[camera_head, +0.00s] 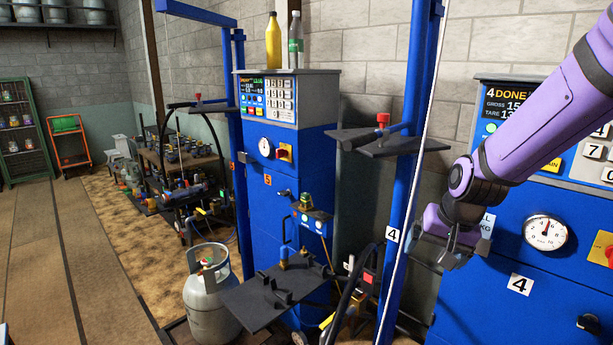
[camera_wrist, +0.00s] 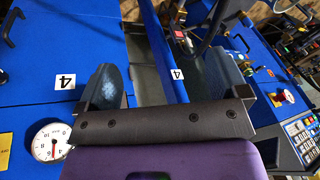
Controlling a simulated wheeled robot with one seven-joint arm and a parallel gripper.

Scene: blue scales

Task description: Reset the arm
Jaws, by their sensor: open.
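My purple arm (camera_head: 540,120) reaches in from the upper right in the head view. My gripper (camera_head: 447,256) hangs at its end, in front of the blue scale cabinet marked 4 (camera_head: 500,285). In the wrist view my gripper (camera_wrist: 165,85) has its two dark fingers spread wide apart. Nothing is held between them. Beyond the fingers the wrist view shows blue cabinet panels, a blue post and number 4 labels. I cannot tell the exact gap between the gripper and the cabinet face.
A blue post (camera_head: 405,170) with a dark shelf (camera_head: 375,140) stands just left of my gripper. Left of it are the blue cabinet marked 5 (camera_head: 265,190), a dark platform (camera_head: 270,292) and a grey gas cylinder (camera_head: 210,300). The wooden floor (camera_head: 60,260) at left is open.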

